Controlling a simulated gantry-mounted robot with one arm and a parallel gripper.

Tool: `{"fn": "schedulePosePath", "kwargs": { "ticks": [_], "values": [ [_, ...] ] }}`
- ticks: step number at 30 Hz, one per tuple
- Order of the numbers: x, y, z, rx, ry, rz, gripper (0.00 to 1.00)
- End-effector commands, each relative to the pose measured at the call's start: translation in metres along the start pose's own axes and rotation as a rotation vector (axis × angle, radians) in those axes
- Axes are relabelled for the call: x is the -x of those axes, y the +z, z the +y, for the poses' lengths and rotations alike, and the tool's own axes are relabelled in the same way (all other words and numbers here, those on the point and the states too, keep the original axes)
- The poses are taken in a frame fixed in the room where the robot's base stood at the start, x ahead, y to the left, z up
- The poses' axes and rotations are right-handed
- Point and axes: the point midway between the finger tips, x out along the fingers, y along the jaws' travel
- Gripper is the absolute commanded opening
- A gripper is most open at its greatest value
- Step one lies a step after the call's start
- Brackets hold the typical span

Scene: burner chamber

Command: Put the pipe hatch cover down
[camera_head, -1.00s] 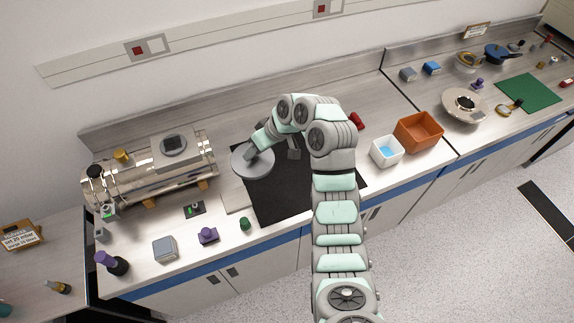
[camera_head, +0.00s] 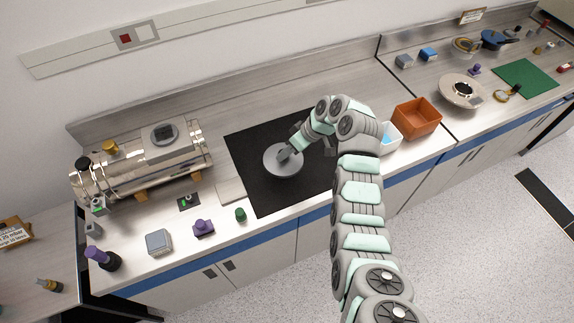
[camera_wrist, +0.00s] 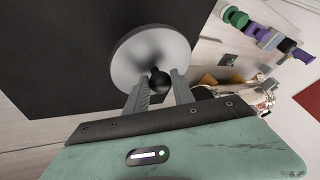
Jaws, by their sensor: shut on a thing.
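The pipe hatch cover (camera_head: 270,164) is a round grey disc with a dark ball knob, seen over the black mat (camera_head: 262,198). My gripper (camera_head: 284,155) is shut on it from above. In the wrist view the cover (camera_wrist: 135,50) lies beyond the fingertips, and my gripper (camera_wrist: 160,84) has its two fingers around the dark knob. I cannot tell whether the disc touches the mat or hovers just above it. The steel burner chamber (camera_head: 140,165) stands left of the mat with a square flange on top.
A purple knobbed piece (camera_head: 203,228), a green knob (camera_head: 240,214) and a grey-blue block (camera_head: 158,242) stand along the front left edge. An orange bin (camera_head: 416,118) and a white bin (camera_head: 391,137) are to the right. The mat around the cover is clear.

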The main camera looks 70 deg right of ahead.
Motion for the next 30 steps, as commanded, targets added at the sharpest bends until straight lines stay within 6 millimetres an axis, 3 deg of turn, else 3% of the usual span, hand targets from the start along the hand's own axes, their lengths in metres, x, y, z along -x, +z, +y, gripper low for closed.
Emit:
{"fn": "schedulePosePath", "kwargs": {
  "ticks": [3,21,30],
  "values": [
    [-0.021,0.012,0.004,-0.003,-0.005,-0.002,0.0],
    [-0.063,0.035,0.018,-0.003,-0.003,-0.001,0.0],
    [-0.067,0.036,0.02,-0.001,-0.001,0.0,0.0]
  ]
}}
